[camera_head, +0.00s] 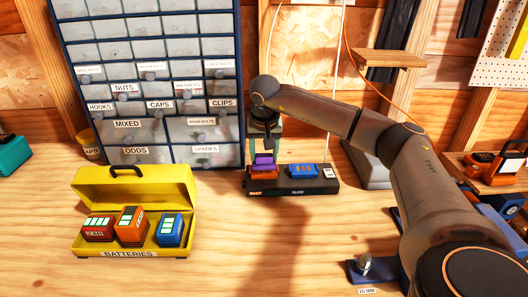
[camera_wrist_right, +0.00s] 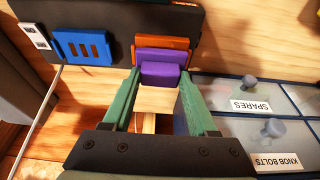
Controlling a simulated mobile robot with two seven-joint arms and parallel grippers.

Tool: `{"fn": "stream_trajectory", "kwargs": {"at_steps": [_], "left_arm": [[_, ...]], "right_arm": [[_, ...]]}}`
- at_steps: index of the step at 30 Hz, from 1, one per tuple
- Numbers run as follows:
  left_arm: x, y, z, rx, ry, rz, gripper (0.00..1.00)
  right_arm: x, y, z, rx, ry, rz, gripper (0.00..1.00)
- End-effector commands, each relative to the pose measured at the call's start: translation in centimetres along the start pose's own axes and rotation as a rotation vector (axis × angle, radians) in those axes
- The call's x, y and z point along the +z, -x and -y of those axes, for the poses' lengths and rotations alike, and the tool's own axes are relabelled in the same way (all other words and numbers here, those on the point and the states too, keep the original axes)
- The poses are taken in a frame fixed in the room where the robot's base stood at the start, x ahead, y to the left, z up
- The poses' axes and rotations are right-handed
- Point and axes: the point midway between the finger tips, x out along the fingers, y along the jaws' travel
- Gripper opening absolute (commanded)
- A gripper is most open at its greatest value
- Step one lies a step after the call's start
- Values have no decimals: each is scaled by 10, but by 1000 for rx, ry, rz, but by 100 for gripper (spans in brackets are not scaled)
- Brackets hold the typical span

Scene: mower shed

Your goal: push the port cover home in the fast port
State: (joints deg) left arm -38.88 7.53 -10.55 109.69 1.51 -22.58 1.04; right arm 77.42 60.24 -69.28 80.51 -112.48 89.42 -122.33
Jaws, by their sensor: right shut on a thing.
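The purple port cover (camera_head: 264,158) is between the fingertips of my right gripper (camera_head: 265,143) in the head view. It also shows in the right wrist view (camera_wrist_right: 160,66), with a green finger at each side. The cover is at the orange fast port (camera_wrist_right: 162,42), on the left end of the black charger (camera_head: 320,183) in the head view. The orange port (camera_head: 263,172) shows just below the cover there. I cannot tell how deep the cover sits in it. My left gripper is not in view.
A blue port (camera_head: 303,171) is beside the fast port. A yellow battery box (camera_head: 92,195) with red, orange and blue batteries stands at the left. A drawer cabinet (camera_head: 150,70) rises behind. The bench in front of the charger is clear.

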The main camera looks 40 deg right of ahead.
Motion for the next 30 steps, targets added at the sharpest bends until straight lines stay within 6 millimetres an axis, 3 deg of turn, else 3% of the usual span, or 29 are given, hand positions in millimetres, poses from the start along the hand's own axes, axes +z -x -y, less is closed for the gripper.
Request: {"fn": "stream_trajectory", "kwargs": {"at_steps": [24,25,30], "left_arm": [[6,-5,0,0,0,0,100],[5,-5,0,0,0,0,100],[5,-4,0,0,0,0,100]], "right_arm": [[4,-15,0,1,0,0,0],[4,-14,0,0,0,-1,61],[4,-14,0,1,0,0,80]]}}
